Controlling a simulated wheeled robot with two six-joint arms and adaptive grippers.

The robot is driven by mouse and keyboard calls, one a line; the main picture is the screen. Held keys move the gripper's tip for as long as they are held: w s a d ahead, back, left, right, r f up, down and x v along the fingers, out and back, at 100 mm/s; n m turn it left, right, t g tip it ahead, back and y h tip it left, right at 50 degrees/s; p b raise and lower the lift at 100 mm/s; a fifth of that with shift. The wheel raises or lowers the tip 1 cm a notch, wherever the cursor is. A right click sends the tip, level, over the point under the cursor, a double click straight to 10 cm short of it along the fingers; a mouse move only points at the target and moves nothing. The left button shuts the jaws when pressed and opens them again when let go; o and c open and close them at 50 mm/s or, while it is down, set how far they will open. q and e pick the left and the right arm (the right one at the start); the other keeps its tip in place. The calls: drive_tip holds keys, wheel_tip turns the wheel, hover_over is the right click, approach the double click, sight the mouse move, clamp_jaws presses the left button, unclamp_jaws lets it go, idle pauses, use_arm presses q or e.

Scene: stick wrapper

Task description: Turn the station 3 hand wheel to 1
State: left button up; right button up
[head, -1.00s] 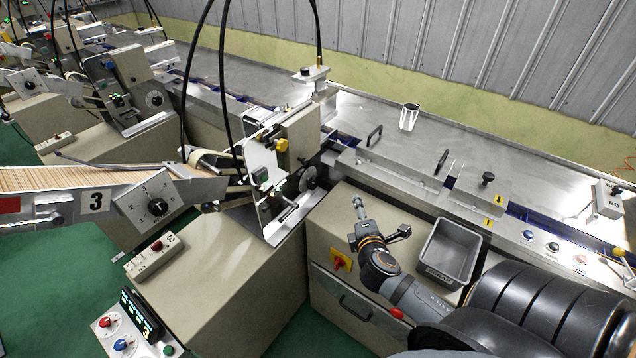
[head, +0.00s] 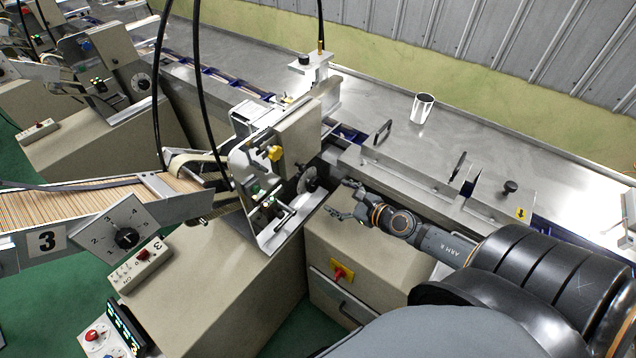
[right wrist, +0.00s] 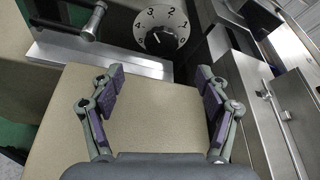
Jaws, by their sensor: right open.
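In the right wrist view, a round numbered dial (right wrist: 161,27) with a dark centre shows at the top, beyond my fingers. Its exact setting is hard to read. My right gripper (head: 339,198) is open and empty, just right of and below the wheel in the head view, apart from it. In the right wrist view the open right gripper (right wrist: 160,85) spans the beige cabinet top. My left gripper is not in view.
A crank handle (head: 284,219) sits beside the wheel; its bar (right wrist: 93,22) is at the upper left in the wrist view. A plate with a numbered knob (head: 127,237) is at the left. The beige cabinet (head: 380,260) lies below my gripper. A metal cup (head: 422,107) stands behind.

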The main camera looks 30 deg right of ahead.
sight(316, 186)
drive_tip(key=shift+w+a, duration=0.25)
drive_tip(key=shift+w, duration=0.35)
drive_tip(key=x, duration=0.4)
drive_tip(key=shift+w+d+f, duration=0.3)
drive_tip(key=shift+f, duration=0.1)
drive_tip(key=x, duration=0.3)
drive_tip(key=shift+w+a+f, duration=0.1)
drive_tip(key=shift+w+f, duration=0.1)
drive_tip(key=shift+w, duration=0.15)
drive_tip(key=shift+w+a, duration=0.1)
drive_tip(key=shift+w, duration=0.1)
drive_tip(key=shift+c, duration=1)
drive_tip(key=c, duration=1)
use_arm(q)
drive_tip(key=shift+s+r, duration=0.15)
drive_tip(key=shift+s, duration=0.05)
use_arm(e)
drive_tip(key=shift+o, duration=0.2)
